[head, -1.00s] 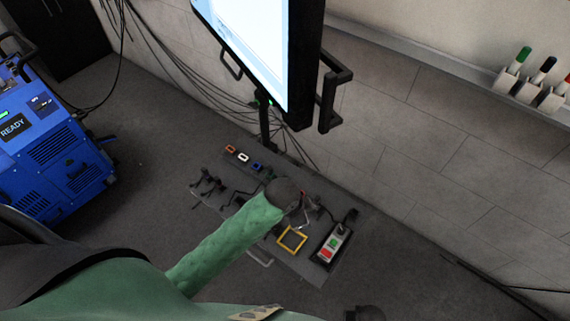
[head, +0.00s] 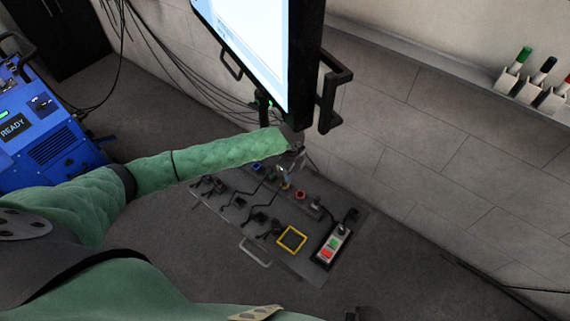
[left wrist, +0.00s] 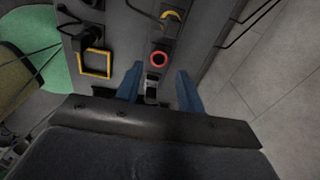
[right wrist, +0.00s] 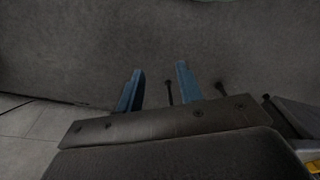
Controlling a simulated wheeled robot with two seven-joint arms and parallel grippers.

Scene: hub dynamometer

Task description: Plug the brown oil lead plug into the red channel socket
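The red channel socket, a red ring (head: 300,194), is on the grey panel; it also shows in the left wrist view (left wrist: 159,58), just beyond my left fingertips and between them. My left gripper (left wrist: 159,78) is open above the panel, its blue fingers apart; a small grey and white part (left wrist: 152,86) shows between them, seemingly on the panel. Several dark lead plugs (head: 260,218) lie along the panel's near side; I cannot tell which is the brown oil lead plug. My right gripper (right wrist: 160,75) is open and empty, facing a grey surface.
A yellow square frame (head: 291,238) and a button box (head: 332,245) with green and red buttons are at the panel's right end. A yellow ring (left wrist: 172,17) is beside the red one. A monitor (head: 262,50) stands behind. A blue machine (head: 50,135) is at left.

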